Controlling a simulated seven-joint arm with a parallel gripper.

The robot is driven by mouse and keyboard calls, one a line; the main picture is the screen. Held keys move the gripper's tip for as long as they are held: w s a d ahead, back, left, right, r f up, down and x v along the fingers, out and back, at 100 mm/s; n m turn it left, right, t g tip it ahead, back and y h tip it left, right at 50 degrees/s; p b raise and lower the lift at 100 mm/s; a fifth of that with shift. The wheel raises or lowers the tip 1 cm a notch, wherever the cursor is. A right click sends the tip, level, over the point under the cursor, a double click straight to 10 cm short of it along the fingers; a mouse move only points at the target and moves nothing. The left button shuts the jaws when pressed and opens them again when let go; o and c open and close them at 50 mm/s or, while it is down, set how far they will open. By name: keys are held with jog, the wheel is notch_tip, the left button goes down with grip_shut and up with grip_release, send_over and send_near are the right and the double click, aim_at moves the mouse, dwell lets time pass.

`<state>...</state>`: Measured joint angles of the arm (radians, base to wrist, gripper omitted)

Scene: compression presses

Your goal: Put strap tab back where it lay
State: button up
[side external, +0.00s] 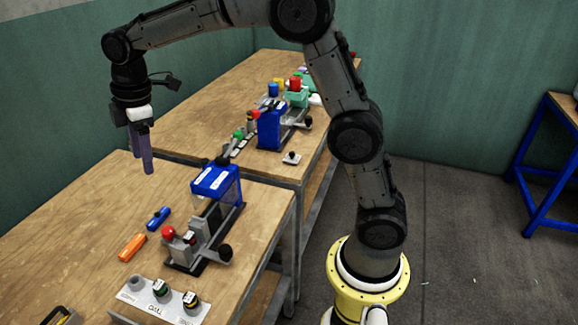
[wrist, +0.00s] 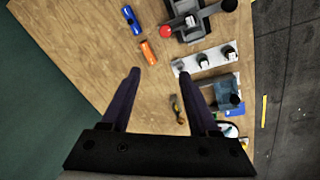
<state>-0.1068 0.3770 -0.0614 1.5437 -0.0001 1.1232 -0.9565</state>
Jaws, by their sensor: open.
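My gripper (side external: 142,160) is high above the left part of the near table, pointing down. In the wrist view my gripper (wrist: 160,78) has its two purple fingers spread apart with nothing between them. I cannot tell for certain which thing is the strap tab. Small loose pieces on the near table are a blue piece (side external: 158,218) and an orange piece (side external: 132,247), lying left of the blue press (side external: 215,182). They also show in the wrist view, the blue piece (wrist: 132,20) and the orange piece (wrist: 148,52), beyond the fingertips.
A white plate (side external: 130,294) with several small round parts lies in front of the press, which has a red ball knob (side external: 168,232). A yellow-and-black item (wrist: 178,108) lies on the wood. A second blue press (side external: 271,127) stands on the far table. The near table's left side is clear.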

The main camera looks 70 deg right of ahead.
jog(key=s+d+m+t, duration=0.2)
jog(key=s+m, duration=0.4)
jog(key=s, duration=0.9)
jog(key=s+d+m+t, duration=0.1)
jog(key=s+d+m, duration=0.2)
jog(key=s, duration=1.2)
jog(key=m, duration=0.3)
jog(key=shift+s+r+t, duration=0.3)
jog(key=shift+s+t, duration=0.1)
